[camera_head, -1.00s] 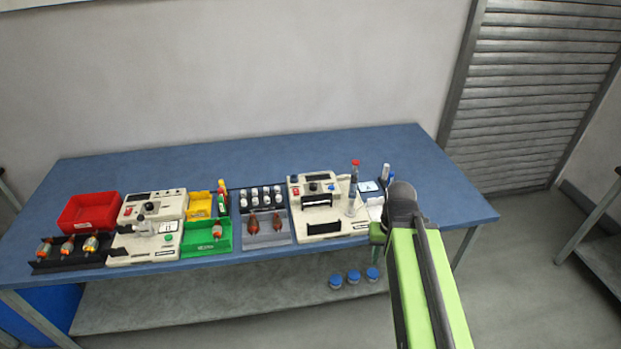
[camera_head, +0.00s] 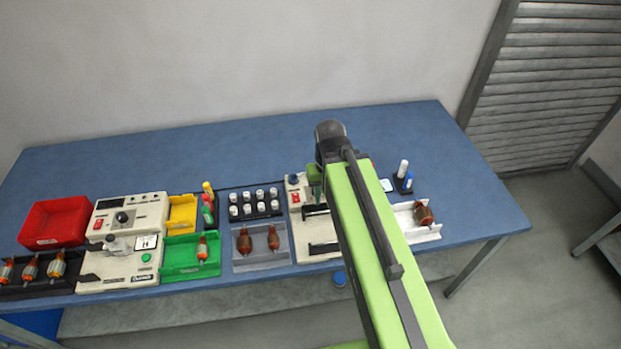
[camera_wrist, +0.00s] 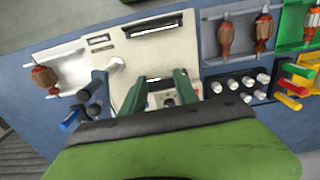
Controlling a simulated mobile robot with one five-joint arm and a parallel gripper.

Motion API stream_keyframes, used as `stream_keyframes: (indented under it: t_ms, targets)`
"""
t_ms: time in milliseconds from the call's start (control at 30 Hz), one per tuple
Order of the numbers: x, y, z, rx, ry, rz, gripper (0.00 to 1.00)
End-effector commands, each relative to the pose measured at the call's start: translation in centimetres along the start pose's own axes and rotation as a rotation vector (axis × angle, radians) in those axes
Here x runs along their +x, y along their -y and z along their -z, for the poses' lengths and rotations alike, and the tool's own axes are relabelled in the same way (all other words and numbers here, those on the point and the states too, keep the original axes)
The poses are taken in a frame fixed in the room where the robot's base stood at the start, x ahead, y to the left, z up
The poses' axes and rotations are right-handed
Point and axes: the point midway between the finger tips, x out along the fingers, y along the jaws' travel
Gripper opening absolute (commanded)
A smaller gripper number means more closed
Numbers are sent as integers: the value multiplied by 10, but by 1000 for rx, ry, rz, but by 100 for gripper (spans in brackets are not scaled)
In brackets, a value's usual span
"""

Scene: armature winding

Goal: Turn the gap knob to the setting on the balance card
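The right-hand beige machine (camera_head: 302,226) is partly covered by my arm in the head view. Its front also shows in the wrist view (camera_wrist: 155,52). In the wrist view my gripper (camera_wrist: 160,86) is open, with its two green fingers apart over this machine's control panel. A small dark knob (camera_wrist: 168,103) shows between the fingers, with no contact visible. I cannot tell its setting or whether it is the gap knob. A small pale card (camera_head: 388,185) lies right of my arm, its print too small to read. Another card marked H (camera_head: 146,242) is on the left machine.
The left machine (camera_head: 120,275) has a black knob (camera_head: 122,217). A grey tray (camera_head: 250,262) with two armatures and a rack of white-capped bottles (camera_head: 233,212) adjoin the right machine. A white cradle (camera_head: 425,236) holds an armature at right. The table behind is clear.

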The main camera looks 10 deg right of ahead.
Motion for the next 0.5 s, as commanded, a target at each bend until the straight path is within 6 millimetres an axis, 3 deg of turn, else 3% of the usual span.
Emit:
stream_keyframes:
  t_ms: [167,267,300,500]
  targets:
    - [0,0,0,0,0,0,38]
    - [-4,0,10,-41,2,1,51]
    - [-8,2,22,-86,4,3,55]
    - [-33,4,109,-584,20,26,55]
